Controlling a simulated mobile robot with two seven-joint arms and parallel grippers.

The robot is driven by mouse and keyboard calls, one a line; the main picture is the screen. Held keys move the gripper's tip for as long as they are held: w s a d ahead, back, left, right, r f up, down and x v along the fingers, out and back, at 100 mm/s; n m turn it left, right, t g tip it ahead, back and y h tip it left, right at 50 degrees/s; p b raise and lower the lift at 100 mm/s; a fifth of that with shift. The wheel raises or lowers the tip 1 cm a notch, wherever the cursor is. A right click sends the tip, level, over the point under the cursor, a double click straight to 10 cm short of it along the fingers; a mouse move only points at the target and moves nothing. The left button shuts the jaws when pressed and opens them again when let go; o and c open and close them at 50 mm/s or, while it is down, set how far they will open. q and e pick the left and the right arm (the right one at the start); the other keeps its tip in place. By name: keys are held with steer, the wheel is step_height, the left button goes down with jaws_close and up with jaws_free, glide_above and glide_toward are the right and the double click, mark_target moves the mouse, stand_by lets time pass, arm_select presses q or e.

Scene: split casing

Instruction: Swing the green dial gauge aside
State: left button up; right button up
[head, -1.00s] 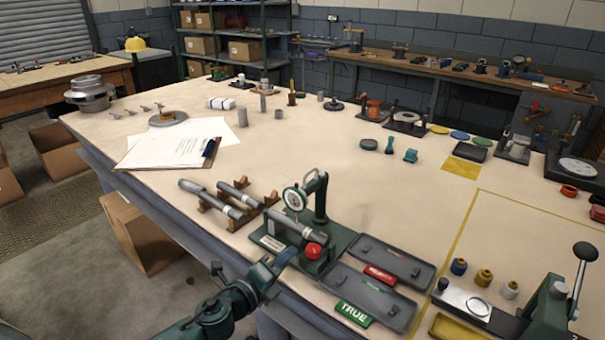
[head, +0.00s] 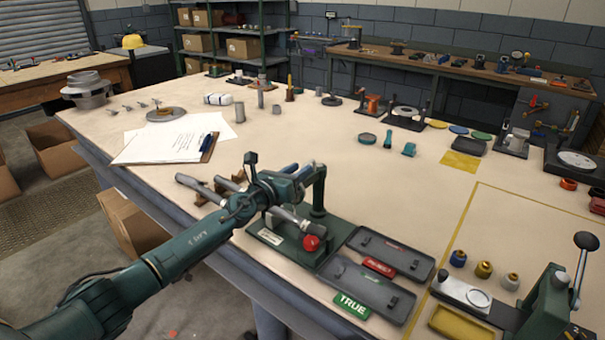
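The green dial gauge (head: 319,192) stands on a green base plate (head: 336,246); its post and part of its upper arm show. Its round dial face is hidden behind my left arm. My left gripper (head: 298,173) is at the gauge's upper arm, beside the post. Its fingers are too small and overlapped to tell whether they are open or touching the gauge. My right gripper is out of view.
Two dark trays, one with a red label (head: 380,267) and one with a green TRUE label (head: 351,306), lie right of the fixture. Spare shafts on wooden rests (head: 208,193) lie to its left. A lever press (head: 552,305) stands at the right.

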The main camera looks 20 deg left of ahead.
arm_select(q)
steer(key=shift+b+x, duration=0.35)
steer(key=shift+x, duration=0.8)
steer(key=shift+c, duration=0.5)
jaws_close()
